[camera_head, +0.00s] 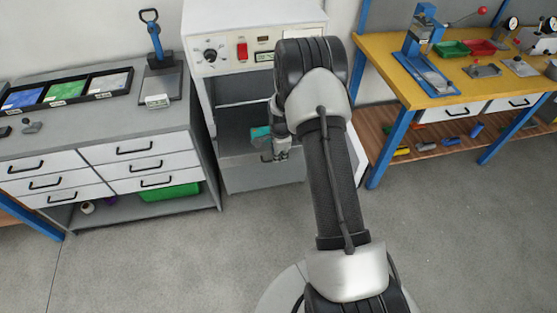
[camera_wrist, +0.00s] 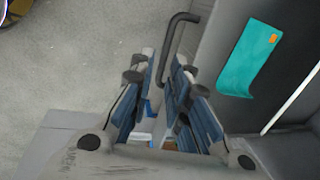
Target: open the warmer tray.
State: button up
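The warmer (camera_head: 222,62) is a white cabinet with a dial, a red switch and a small display. Below its panel is an open dark bay with a grey tray front (camera_head: 262,174). A teal piece (camera_head: 260,132) shows inside the bay, and it also appears at the upper right of the wrist view (camera_wrist: 248,60). A dark bar handle (camera_wrist: 177,40) stands out from the grey front in the wrist view. My gripper (camera_wrist: 163,66) is at the handle, with its fingers slightly apart on either side of the bar; contact is unclear. In the head view my gripper (camera_head: 281,150) is partly hidden by my arm.
A grey drawer bench (camera_head: 60,135) with a tray of coloured pellets stands left. A yellow-topped bench (camera_head: 385,60) with blue legs stands right. A white panel edge (camera_head: 357,155) shows beside the warmer's right side. The floor (camera_head: 150,260) in front is clear.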

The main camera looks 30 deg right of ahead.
jog(key=shift+w+d+f+b, duration=0.1)
jog(key=shift+w+f+b, duration=0.1)
jog(key=shift+f, duration=0.65)
jog(key=shift+w+f+b, duration=0.15)
jog(key=shift+f, duration=0.65)
jog(key=shift+c, duration=0.5)
grip_shut()
jog(key=shift+s, duration=0.2)
